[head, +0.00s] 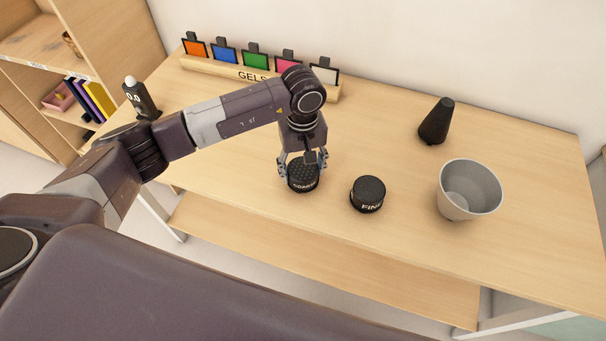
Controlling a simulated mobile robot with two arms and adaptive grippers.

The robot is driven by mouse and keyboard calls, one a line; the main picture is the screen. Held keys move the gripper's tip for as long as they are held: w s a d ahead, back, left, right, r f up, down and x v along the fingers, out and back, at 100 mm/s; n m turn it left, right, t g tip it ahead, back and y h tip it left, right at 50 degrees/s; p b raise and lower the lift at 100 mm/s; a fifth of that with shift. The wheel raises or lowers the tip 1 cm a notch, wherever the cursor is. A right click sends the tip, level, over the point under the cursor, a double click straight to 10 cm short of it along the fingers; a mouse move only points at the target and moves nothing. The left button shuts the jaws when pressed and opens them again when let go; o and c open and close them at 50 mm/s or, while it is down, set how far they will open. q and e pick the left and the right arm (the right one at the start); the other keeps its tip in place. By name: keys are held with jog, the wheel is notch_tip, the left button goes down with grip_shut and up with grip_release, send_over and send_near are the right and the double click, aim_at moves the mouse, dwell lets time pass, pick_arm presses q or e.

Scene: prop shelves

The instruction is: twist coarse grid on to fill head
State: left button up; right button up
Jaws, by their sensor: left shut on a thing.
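The coarse grid (303,186) is a short black cylinder with a honeycomb top and a white "COARSE" label. It is at or just above the table, in the middle of the head view. My left gripper (303,166) points down over it and is shut on it, with fingers at its sides. The fine grid (367,194), a similar black cylinder labelled "FINE", stands just right of it. A black tapered piece (435,122), possibly the fill head, stands upright at the back right. My right gripper is not in view.
A grey bucket (452,203) stands at the right of the wooden table (390,262). A "GELS" rack (215,69) with coloured gel frames lines the back. A small dark device (141,100) reading 0.0 stands at the left. The table between rack and tapered piece is clear.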

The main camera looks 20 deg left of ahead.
aim_at(303, 168)
pick_arm(q)
jog(key=shift+r+p, duration=0.95)
jog(key=shift+r, duration=2)
jog(key=shift+r, duration=0.1)
